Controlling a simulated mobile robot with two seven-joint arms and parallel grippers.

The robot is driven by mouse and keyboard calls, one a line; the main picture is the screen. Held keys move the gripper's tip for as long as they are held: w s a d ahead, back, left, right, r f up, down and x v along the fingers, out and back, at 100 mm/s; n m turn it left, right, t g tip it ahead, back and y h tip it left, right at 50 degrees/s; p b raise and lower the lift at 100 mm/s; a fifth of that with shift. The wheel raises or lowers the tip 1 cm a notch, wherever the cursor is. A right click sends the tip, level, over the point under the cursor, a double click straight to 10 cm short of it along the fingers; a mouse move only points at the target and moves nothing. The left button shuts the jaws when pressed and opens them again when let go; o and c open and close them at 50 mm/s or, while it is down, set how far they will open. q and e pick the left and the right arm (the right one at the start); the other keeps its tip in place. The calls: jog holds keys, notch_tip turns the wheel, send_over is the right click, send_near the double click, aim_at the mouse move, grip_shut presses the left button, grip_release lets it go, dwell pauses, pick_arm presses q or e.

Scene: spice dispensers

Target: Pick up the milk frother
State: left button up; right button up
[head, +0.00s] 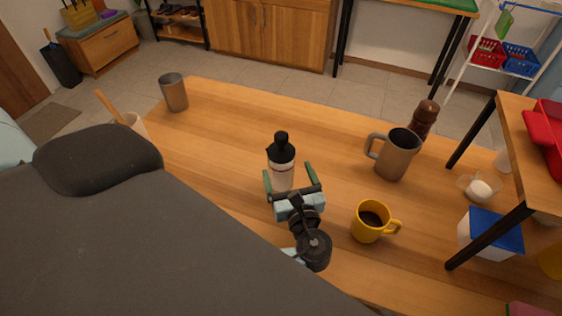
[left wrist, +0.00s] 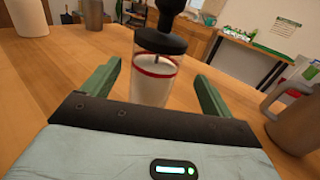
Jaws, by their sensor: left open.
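The milk frother (head: 282,172) is a clear cylinder of white milk with a red line and a black lid and knob. It stands upright on the wooden table (head: 225,130). My left gripper (head: 289,174) is open, with its green fingers on either side of the frother's lower body. In the left wrist view the frother (left wrist: 154,82) shows between the two spread fingers of my left gripper (left wrist: 158,73), with gaps at both sides. Its base is partly hidden by the gripper body. I cannot tell how far the fingertips reach past it. My right gripper is out of view.
A yellow coffee cup (head: 368,225) stands close to the right of my left gripper. A metal pitcher (head: 397,157) and brown grinder (head: 424,118) are farther right. A raised shelf (head: 520,150) stands at the right. A metal tumbler (head: 174,94) stands far left; table between is clear.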

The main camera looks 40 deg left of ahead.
aim_at(281, 159)
pick_arm(q)
jog(key=x, duration=0.4)
jog(key=shift+s+a+r, duration=0.1)
jog(key=shift+a+r, duration=0.05)
jog(key=shift+a, duration=0.15)
jog(key=shift+w+a, duration=0.25)
jog(key=shift+a, duration=0.05)
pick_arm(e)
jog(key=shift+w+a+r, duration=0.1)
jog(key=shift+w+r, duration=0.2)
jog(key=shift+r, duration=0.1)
pick_arm(q)
jog(key=c, duration=1.3)
jog(key=shift+o, duration=0.2)
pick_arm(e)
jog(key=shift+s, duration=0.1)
pick_arm(q)
jog(key=shift+r+p, duration=0.1)
jog(key=shift+p, duration=0.25)
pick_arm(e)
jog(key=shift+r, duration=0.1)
